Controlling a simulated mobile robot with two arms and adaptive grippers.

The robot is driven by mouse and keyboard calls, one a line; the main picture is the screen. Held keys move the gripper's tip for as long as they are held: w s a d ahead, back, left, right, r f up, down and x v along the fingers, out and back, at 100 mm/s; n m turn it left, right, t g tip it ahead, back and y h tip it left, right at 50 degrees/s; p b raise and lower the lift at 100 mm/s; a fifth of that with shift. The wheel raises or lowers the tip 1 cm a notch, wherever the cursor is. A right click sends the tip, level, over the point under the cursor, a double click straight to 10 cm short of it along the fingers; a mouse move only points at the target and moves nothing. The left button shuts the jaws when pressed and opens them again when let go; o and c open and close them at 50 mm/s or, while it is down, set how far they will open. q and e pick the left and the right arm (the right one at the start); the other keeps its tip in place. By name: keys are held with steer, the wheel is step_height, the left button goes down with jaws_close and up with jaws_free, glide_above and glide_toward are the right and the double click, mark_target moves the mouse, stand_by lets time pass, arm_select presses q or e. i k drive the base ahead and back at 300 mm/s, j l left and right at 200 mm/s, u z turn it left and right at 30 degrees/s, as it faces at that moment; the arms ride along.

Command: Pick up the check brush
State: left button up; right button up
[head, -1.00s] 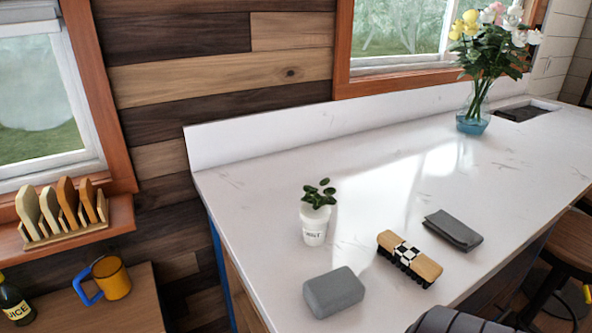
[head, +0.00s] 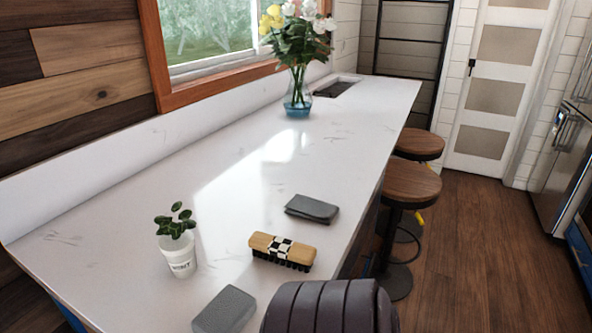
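The check brush (head: 282,250) lies on the white counter (head: 150,220), bristles down. It has a wooden back with a black-and-white check band in the middle and dark bristles. It is fully visible in the head view. No gripper fingers show, so neither gripper is in view.
A grey block (head: 224,310) lies below left of the brush. A potted plant in a white cup (head: 178,252) stands to the left. A dark folded wallet (head: 312,208) lies just behind. A flower vase (head: 298,100) stands farther back. Stools (head: 410,183) stand along the right edge.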

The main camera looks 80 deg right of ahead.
mark_target(276, 248)
steer(key=z, duration=2.3)
